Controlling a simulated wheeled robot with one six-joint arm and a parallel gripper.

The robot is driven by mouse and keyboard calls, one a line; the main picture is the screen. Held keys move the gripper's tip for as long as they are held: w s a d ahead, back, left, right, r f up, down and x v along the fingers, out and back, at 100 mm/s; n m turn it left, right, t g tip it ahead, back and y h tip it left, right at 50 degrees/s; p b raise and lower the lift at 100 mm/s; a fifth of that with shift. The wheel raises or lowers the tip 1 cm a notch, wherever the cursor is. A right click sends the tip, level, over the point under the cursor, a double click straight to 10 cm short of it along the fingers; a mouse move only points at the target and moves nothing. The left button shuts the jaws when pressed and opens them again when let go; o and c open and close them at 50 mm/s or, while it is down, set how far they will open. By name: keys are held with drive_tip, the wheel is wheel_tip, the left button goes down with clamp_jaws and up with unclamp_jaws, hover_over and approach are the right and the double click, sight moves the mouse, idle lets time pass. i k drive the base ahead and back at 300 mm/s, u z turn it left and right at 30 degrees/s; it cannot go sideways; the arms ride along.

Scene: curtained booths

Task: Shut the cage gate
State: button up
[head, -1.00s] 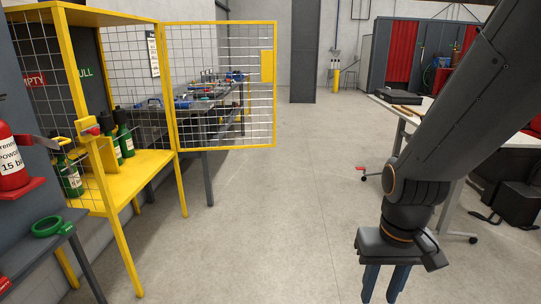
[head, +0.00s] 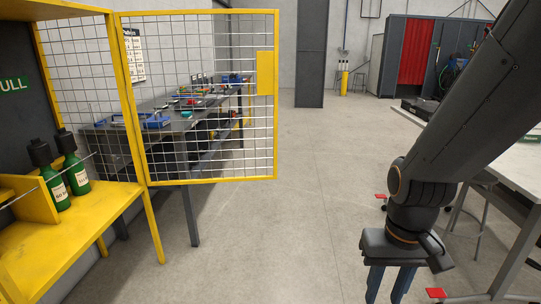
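The cage gate (head: 265,130), a yellow-framed wire mesh panel with a yellow plate on its outer edge, stands swung wide open in the head view. Its hinged side meets the yellow cage (head: 105,215) at the left. Green bottles (head: 75,172) with black tops stand on the cage's yellow shelf. My gripper (head: 388,284) hangs at the lower right, pointing down, to the right of the gate and apart from it. Its two dark fingers show a gap with nothing between them; the tips are near the bottom edge of the picture.
A workbench (head: 190,122) with tools stands along the wall behind the gate. A pale table (head: 510,165) on legs with red-pedalled castors (head: 436,293) is at the right. A grey column (head: 309,55) and red-curtained booth (head: 413,52) are farther back. The middle floor is clear.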

sight(266, 62)
drive_tip(key=i, duration=6.45)
drive_tip(key=u, duration=4.5)
drive_tip(key=i, duration=0.95)
